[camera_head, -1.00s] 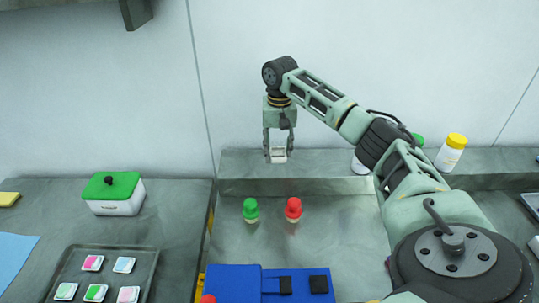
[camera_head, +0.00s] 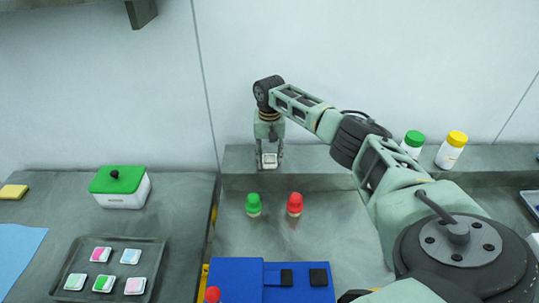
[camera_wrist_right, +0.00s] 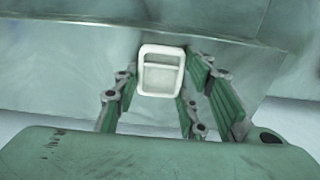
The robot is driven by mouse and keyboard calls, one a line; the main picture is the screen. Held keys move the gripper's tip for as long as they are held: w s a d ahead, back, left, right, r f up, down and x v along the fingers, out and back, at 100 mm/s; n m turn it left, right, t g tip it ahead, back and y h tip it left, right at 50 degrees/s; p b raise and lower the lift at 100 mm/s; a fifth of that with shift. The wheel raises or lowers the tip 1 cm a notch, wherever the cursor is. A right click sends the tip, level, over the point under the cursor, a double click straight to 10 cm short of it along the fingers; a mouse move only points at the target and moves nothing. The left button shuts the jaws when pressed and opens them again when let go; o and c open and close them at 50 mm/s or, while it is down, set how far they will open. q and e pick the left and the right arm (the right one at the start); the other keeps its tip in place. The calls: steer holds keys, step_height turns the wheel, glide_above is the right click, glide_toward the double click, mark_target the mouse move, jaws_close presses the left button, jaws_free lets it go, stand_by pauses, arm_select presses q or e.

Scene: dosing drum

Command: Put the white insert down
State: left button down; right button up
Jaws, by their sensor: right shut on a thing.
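The white insert (camera_head: 269,161) is a small white rectangular piece with a raised rim. It sits between the fingers of my right gripper (camera_head: 269,158), which is shut on it. In the right wrist view the insert (camera_wrist_right: 161,71) shows between the green finger pads (camera_wrist_right: 160,92). In the head view the gripper points down in front of the back ledge. Whether the insert touches a surface I cannot tell. My left gripper is not in view.
A green-capped piece (camera_head: 253,204) and a red-capped piece (camera_head: 295,204) stand nearer on the bench. A blue case (camera_head: 236,279) lies at the front. The back ledge (camera_head: 315,180) carries white bottles with green (camera_head: 412,143) and yellow (camera_head: 452,150) caps. A tray (camera_head: 130,257) holds several coloured inserts at left.

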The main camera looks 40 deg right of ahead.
mark_target(269, 160)
steer(key=shift+f, duration=0.1)
steer(key=o, duration=1.1)
step_height(269, 160, up, 12)
steer(key=shift+r+b, duration=0.15)
steer(key=shift+b, duration=1.1)
